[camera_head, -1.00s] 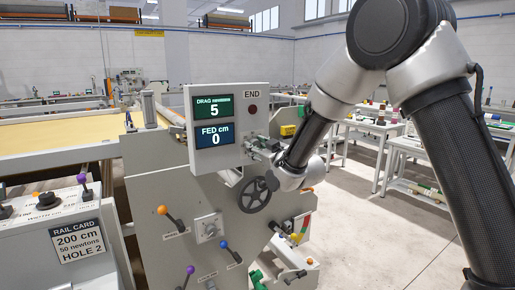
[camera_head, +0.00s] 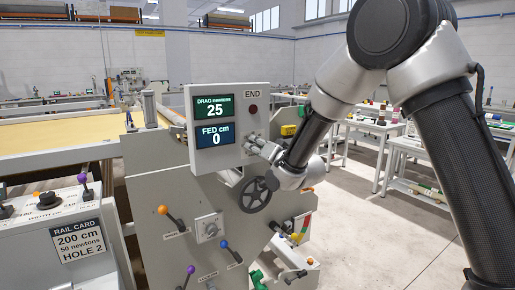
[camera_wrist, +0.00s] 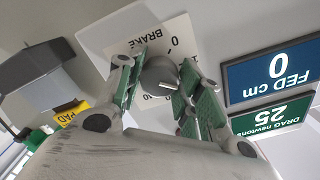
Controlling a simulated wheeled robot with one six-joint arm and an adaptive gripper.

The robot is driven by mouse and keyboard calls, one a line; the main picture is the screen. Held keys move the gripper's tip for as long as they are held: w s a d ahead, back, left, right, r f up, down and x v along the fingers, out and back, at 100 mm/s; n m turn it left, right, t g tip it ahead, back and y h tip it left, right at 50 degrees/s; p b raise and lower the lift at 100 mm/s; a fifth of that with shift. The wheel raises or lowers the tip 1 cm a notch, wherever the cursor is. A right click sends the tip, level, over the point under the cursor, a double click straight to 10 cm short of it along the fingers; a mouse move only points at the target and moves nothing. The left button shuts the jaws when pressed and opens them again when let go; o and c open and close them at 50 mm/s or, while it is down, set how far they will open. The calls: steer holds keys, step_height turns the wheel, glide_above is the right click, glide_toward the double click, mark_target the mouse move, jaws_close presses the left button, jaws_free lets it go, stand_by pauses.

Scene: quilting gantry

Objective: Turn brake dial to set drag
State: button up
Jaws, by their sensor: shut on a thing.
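The brake dial (camera_wrist: 162,76) is a round grey knob on a white plate marked BRAKE (camera_wrist: 150,42), seen upside down in the wrist view. My gripper (camera_wrist: 165,84) is shut on the dial, with its green-padded fingers on either side of it. In the head view my gripper (camera_head: 252,145) is at the right side of the display box, and it hides the dial there. The drag display (camera_head: 214,107) reads 25 newtons; the fed display (camera_head: 214,135) reads 0 cm. The rail card (camera_head: 80,242) reads 200 cm, 50 newtons, HOLE 2.
A black handwheel (camera_head: 255,195) is just below my gripper. Orange (camera_head: 163,210) and blue (camera_head: 224,244) knobbed levers stand on the front panel. The END lamp (camera_head: 253,109) is dark. White tables (camera_head: 415,165) stand to the right, with open floor before them.

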steer(key=m, duration=0.4)
steer(key=shift+m, duration=0.3)
stand_by(0.3)
steer(key=o, duration=1)
steer(key=shift+o, duration=0.2)
steer(key=v, duration=1.2)
